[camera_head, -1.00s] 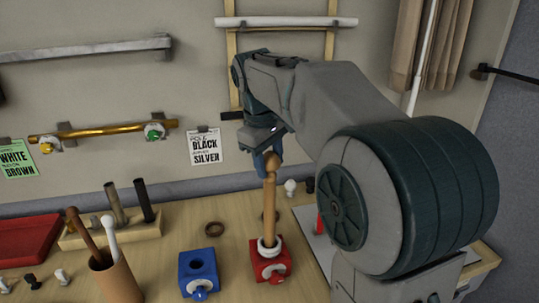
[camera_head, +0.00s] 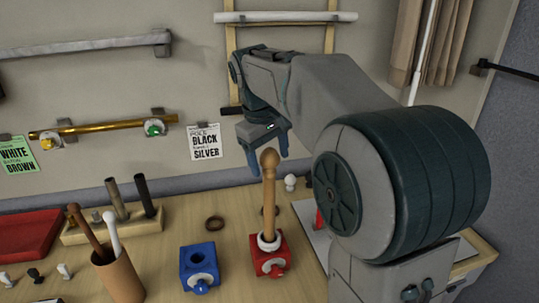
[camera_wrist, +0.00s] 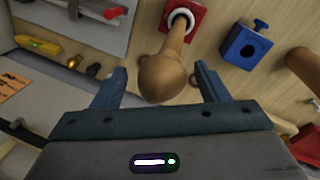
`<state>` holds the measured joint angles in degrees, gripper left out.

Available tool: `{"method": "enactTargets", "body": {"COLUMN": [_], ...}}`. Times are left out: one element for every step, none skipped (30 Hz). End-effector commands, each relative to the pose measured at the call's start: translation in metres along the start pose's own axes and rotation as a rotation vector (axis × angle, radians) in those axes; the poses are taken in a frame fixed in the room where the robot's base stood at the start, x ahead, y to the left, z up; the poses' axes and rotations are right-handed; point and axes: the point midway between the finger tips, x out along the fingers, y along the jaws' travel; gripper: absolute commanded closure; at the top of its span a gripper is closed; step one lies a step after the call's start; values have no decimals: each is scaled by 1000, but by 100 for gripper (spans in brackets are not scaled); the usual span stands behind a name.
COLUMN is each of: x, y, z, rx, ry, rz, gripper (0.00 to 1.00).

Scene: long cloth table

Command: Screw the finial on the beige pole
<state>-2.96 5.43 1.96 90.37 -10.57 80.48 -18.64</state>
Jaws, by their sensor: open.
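A tan wooden pole (camera_head: 268,215) stands upright in a red clamp block (camera_head: 269,258) with a white ring. A round tan finial (camera_head: 269,158) sits on its top end. In the wrist view the finial (camera_wrist: 163,78) is large, with the pole (camera_wrist: 177,40) running away behind it to the red block (camera_wrist: 190,12). My gripper (camera_head: 268,162) is open, with its fingers apart on either side of the finial. In the wrist view my gripper (camera_wrist: 160,72) shows gaps between both fingers and the finial. I cannot tell how tightly the finial sits.
A blue clamp block (camera_head: 199,267) stands left of the red one, with a brown ring (camera_head: 214,223) behind. A cup (camera_head: 118,276) with poles and a wooden rack (camera_head: 110,231) are further left. A white finial (camera_head: 290,182) stands behind right. Rods hang on the wall.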

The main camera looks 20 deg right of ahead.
Motion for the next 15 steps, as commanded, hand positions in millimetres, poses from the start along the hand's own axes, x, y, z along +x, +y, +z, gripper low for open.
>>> {"method": "enactTargets", "body": {"x": [-1,0,0,0,0,0,0,0,0,0,0,0,0,-1,-1], "y": [0,0,0,0,0,0,0,0,0,0,0,0,0,0,0], "z": [0,0,0,0,0,0,0,0,0,0,0,0,0,0,1], "rx": [-1,-1,-1,-1,-1,-1,-1,-3,-11,-23,-43,-77,-108,-141,-184], "ry": [0,0,0,0,0,0,0,0,2,4,7,14,21,28,36], "rz": [0,0,0,0,0,0,0,0,0,-1,-1,-1,-1,-1,-1], "gripper": [32,32,32,32,32,32,32,32,32,32,32,32,32,32,32]}}
